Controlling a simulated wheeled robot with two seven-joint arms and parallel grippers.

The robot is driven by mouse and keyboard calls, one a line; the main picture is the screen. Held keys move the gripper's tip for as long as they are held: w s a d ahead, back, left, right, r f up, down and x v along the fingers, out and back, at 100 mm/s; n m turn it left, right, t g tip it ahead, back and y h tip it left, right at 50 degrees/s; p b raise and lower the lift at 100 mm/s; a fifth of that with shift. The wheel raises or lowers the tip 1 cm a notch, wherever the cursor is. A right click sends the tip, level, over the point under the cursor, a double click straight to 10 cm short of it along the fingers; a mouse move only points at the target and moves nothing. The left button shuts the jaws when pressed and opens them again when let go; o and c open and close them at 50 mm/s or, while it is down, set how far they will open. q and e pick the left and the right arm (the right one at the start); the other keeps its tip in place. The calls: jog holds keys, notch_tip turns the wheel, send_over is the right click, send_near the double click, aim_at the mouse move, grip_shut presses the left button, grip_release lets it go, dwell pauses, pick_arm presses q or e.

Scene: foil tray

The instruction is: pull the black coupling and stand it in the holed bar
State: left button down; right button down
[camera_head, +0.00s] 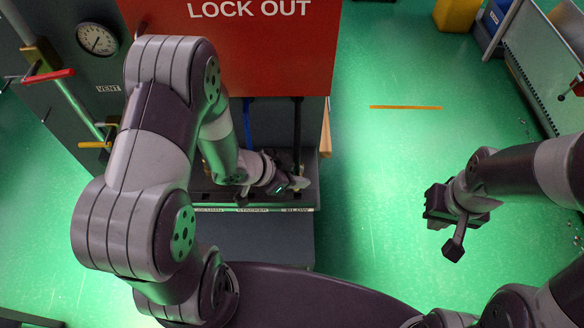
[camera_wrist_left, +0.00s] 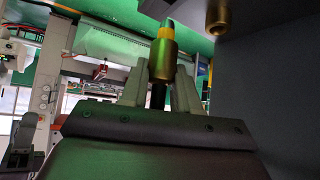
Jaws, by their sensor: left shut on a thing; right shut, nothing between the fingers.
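My left gripper (camera_head: 290,184) is low at the grey cabinet's front, over the labelled ledge. In the left wrist view its two pale fingers (camera_wrist_left: 164,92) are shut on the black coupling (camera_wrist_left: 158,95). A brass collar (camera_wrist_left: 162,57) with a yellow band stands beyond the fingertips, in line with the black part. Whether it is joined to a socket cannot be told. The holed bar (camera_head: 228,196) appears as a dark strip behind the labels, partly hidden by my left arm; its holes are unclear. My right gripper (camera_head: 446,222) is shut and empty, out over the green floor.
A red lock-out panel (camera_head: 250,45) overhangs the cabinet. A blue hose (camera_head: 246,125) and a black hose (camera_head: 297,130) hang below it. Another brass fitting (camera_wrist_left: 217,18) shows in the wrist view.

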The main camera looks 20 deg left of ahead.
pick_arm(q)
jog(key=shift+f, duration=0.15)
jog(key=shift+d+f+b, duration=0.35)
jog(key=shift+f+b, duration=0.4)
jog(key=shift+b, duration=0.2)
notch_tip(320, 180, down, 2)
jog(key=shift+a+f+b, duration=0.15)
jog(key=shift+f+b, duration=0.1)
jog(key=shift+b, duration=0.8)
jog(key=shift+f+b, duration=0.4)
jog(key=shift+f, duration=0.25)
jog(key=c, duration=0.8)
grip_release()
jog(key=shift+o, duration=0.2)
